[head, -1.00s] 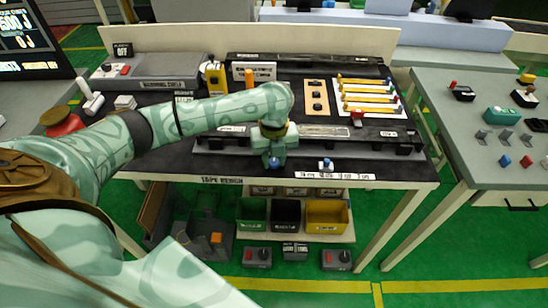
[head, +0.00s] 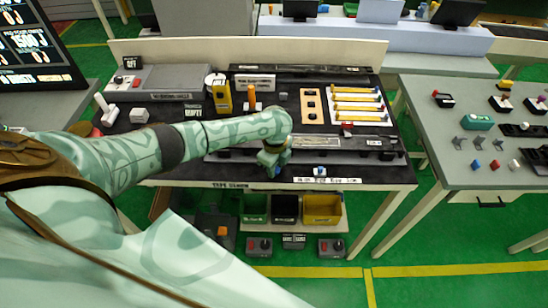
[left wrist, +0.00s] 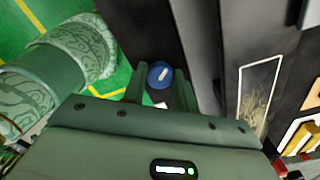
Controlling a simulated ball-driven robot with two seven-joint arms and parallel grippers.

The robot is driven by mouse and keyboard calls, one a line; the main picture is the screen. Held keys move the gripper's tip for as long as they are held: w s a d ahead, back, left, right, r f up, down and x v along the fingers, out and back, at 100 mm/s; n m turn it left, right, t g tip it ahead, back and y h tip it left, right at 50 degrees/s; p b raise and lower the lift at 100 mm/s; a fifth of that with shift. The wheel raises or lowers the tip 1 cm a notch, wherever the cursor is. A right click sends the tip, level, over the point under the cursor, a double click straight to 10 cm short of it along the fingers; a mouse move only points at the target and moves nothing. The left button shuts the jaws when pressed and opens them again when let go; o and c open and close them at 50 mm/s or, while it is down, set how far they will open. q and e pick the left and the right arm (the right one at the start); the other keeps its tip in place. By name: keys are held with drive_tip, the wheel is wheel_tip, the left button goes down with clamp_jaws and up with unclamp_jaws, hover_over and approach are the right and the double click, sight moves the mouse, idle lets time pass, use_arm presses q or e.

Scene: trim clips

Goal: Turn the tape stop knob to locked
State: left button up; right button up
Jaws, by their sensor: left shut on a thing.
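The blue round knob (left wrist: 160,74) with a white pointer mark sits at the front edge of the black table in the left wrist view. In that view the pointer mark slants. My left gripper (left wrist: 158,84) has one finger on each side of the knob and is shut on it. In the head view my left gripper (head: 273,168) points down at the front edge, and only a little blue of the knob shows under it. The words of the label beside the knob cannot be read. My right gripper is not in view.
A smaller blue-and-white part (head: 320,171) stands right of the gripper on the front edge. A long dark rail (head: 350,155) lies behind it. Coloured bins (head: 322,208) are under the table.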

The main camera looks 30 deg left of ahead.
use_arm(q)
drive_tip(key=n+p, duration=0.2)
drive_tip(key=n, duration=0.1)
drive_tip(key=shift+d+r, duration=0.1)
drive_tip(key=shift+r, duration=0.1)
drive_tip(key=n+p, duration=0.2)
drive_tip(key=n, duration=0.1)
drive_tip(key=shift+f+n+p, duration=0.1)
drive_tip(key=shift+n+p, duration=0.2)
drive_tip(key=shift+p, duration=0.1)
drive_tip(key=n+p, duration=0.1)
drive_tip(key=n, duration=0.1)
drive_tip(key=shift+n, duration=0.3)
drive_tip(key=n+p, duration=0.1)
drive_tip(key=n, duration=0.2)
drive_tip(key=shift+n, duration=0.3)
drive_tip(key=n, duration=0.3)
drive_tip(key=shift+f+n+p, duration=0.1)
drive_tip(key=shift+n+p, duration=0.3)
drive_tip(key=n, duration=0.7)
drive_tip(key=shift+n, duration=2.1)
